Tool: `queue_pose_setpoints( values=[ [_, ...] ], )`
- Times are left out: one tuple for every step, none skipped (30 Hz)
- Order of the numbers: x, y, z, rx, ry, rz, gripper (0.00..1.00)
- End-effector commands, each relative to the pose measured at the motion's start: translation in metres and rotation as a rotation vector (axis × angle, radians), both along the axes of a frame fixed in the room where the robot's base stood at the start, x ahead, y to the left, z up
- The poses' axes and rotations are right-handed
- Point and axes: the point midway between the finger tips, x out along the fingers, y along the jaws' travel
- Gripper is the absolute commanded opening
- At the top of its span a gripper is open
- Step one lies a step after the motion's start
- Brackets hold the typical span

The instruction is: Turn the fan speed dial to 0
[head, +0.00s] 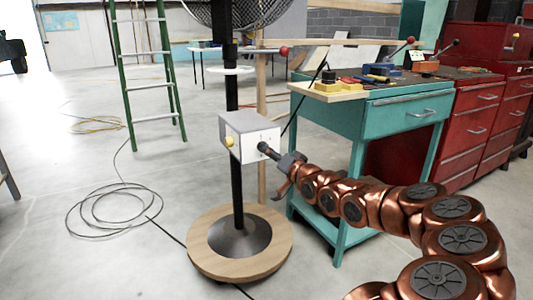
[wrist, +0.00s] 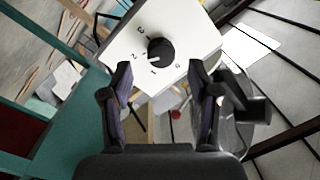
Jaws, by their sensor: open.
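The fan speed dial is a round black knob (wrist: 160,52) on a white panel (wrist: 188,30) marked 3, 2, 1 and 0. Its white mark seems to point between 2 and 1, though it is small. In the head view the dial (head: 263,147) is on the front face of the white control box (head: 240,127) on the fan's pole. My gripper (wrist: 160,68) is open, with one finger on each side below the dial in the wrist view. In the head view my gripper (head: 284,160) is close to the box; contact with the dial cannot be told.
The fan pole (head: 236,185) stands on a round wooden base (head: 205,261). A teal workbench (head: 373,120) with tools stands close on the right, before red cabinets (head: 489,125). A green ladder (head: 151,53) and coiled cable (head: 113,210) are at left. A yellow knob (head: 229,141) is on the box's side.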

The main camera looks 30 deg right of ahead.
Motion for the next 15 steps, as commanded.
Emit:
queue_pose_setpoints(
  values=[
    [0.005, 0.001, -0.001, -0.002, 0.000, 0.001, 0.61],
    [0.008, 0.001, -0.001, -0.002, 0.000, 0.001, 0.61],
    [0.012, 0.001, -0.001, -0.002, -0.001, 0.002, 0.61],
    [0.014, 0.002, -0.001, -0.001, 0.000, 0.004, 0.61],
    [0.017, 0.002, -0.002, -0.001, 0.001, 0.003, 0.61],
    [0.020, 0.001, -0.002, -0.002, 0.002, 0.003, 0.61],
    [0.023, 0.001, -0.002, -0.002, 0.002, 0.003, 0.61],
    [0.025, 0.001, -0.002, -0.002, 0.002, 0.002, 0.61],
    [0.028, 0.000, -0.002, -0.002, 0.002, 0.001, 0.61],
    [0.030, 0.000, -0.001, -0.003, 0.002, 0.001, 0.61],
    [0.031, 0.000, -0.001, -0.003, 0.002, 0.001, 0.61],
    [0.033, 0.000, -0.001, -0.003, 0.002, 0.001, 0.61],
    [0.034, 0.000, -0.001, -0.002, 0.002, 0.001, 0.61],
    [0.035, 0.000, -0.001, -0.002, 0.001, 0.001, 0.61],
    [0.036, 0.001, -0.001, -0.001, 0.002, 0.001, 0.61]
  ],
)
